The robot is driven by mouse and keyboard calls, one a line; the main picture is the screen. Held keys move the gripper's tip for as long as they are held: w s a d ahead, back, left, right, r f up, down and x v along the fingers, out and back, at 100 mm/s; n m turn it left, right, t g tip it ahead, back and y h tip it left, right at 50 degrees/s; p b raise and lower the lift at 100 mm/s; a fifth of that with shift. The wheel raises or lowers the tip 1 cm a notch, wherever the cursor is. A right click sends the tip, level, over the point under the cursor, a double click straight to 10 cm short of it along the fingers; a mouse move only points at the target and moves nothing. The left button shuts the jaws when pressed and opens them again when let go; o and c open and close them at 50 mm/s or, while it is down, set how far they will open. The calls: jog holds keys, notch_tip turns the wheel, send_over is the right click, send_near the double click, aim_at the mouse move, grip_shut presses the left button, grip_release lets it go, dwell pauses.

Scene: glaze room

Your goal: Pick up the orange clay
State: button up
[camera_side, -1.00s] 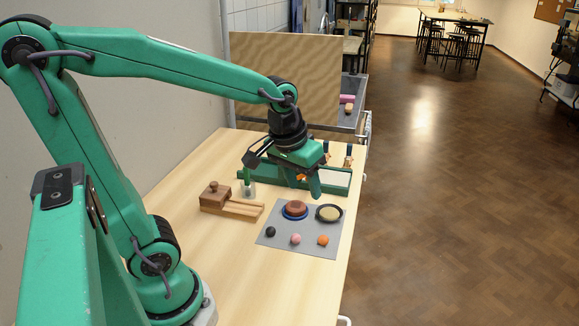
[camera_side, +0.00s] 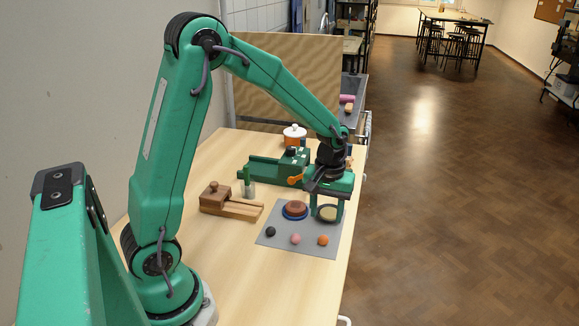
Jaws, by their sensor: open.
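The orange clay (camera_side: 323,240) is a small ball on the front right of the grey mat (camera_side: 272,240). My gripper (camera_side: 327,217) is open and points down over the dark dish with pale contents (camera_side: 329,213), behind the orange clay. Its two fingers show on either side of the dish, and nothing is seen held. Whether the fingers touch the dish, I cannot tell.
A blue dish (camera_side: 287,215) with a reddish-brown lump stands left of my gripper. A wooden block tool (camera_side: 215,197) lies left of the mat. A green stand (camera_side: 262,171) and a white-lidded orange pot (camera_side: 294,137) are behind. The table's front (camera_side: 240,285) is bare.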

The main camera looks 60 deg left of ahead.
aim_at(324, 237)
jog(key=shift+f, duration=0.1)
jog(key=shift+s+f, duration=0.1)
jog(key=shift+f, duration=3.7)
jog(key=shift+c, duration=0.2)
grip_shut()
